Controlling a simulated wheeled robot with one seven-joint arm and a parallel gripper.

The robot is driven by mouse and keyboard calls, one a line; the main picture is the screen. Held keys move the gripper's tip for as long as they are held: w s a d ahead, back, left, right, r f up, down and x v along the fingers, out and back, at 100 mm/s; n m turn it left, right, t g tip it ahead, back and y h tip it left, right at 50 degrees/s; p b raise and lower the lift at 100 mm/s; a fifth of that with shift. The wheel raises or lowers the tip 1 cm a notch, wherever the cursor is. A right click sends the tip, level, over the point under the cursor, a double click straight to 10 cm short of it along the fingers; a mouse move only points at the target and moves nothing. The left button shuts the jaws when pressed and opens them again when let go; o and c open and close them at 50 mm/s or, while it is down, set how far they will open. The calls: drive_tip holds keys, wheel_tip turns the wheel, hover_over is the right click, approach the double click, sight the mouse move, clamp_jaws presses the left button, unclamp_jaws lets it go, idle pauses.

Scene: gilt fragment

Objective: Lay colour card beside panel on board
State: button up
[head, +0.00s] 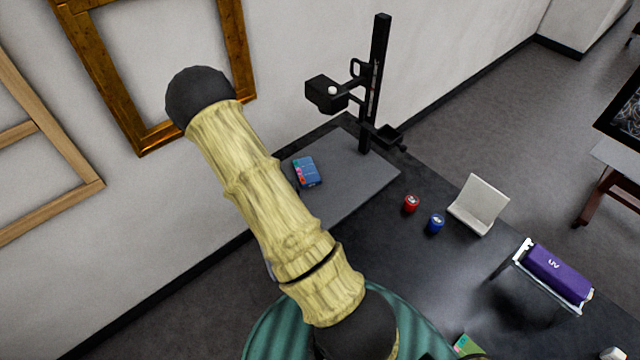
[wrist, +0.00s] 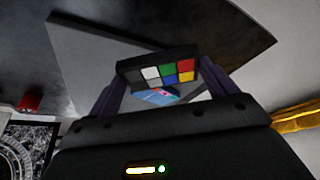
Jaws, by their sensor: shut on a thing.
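The colour card (wrist: 158,70), dark with rows of bright and grey squares, is between the two fingers of my gripper (wrist: 160,85) in the wrist view. My gripper is shut on it. Past the card's lower edge shows part of a small blue panel (wrist: 157,97) with a red mark. In the head view the panel (head: 309,174), blue with pink and teal patches, lies on the grey board (head: 352,183) of a camera stand. My arm hides the board's left part, and my gripper and the card are not visible there. I cannot tell the card's height above the board.
The stand's black column (head: 376,85) and camera (head: 327,94) rise at the board's back. A red jar (head: 411,204), a blue jar (head: 436,223), a white angled holder (head: 479,204) and a purple UV lamp (head: 557,273) stand right of the board on the dark table.

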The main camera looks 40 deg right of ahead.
drive_tip(key=s+d+r+m+g+b, duration=0.1)
drive_tip(key=d+r+m+g+b, duration=0.1)
drive_tip(key=d+m, duration=0.5)
drive_tip(key=s+d+r+m+g+b, duration=0.1)
drive_tip(key=d+m+g, duration=0.3)
drive_tip(key=d+m, duration=0.4)
drive_tip(key=shift+s+r+m+b, duration=0.4)
drive_tip(key=shift+s+r+m, duration=0.4)
drive_tip(key=shift+s, duration=0.2)
drive_tip(key=p, duration=0.2)
hover_over(333, 197)
drive_tip(key=w+a, duration=0.1)
drive_tip(key=shift+f, duration=2.9)
wheel_tip(333, 197, down, 4)
drive_tip(key=shift+r+p, duration=0.25)
drive_tip(key=shift+p, duration=0.55)
drive_tip(key=shift+f, duration=0.35)
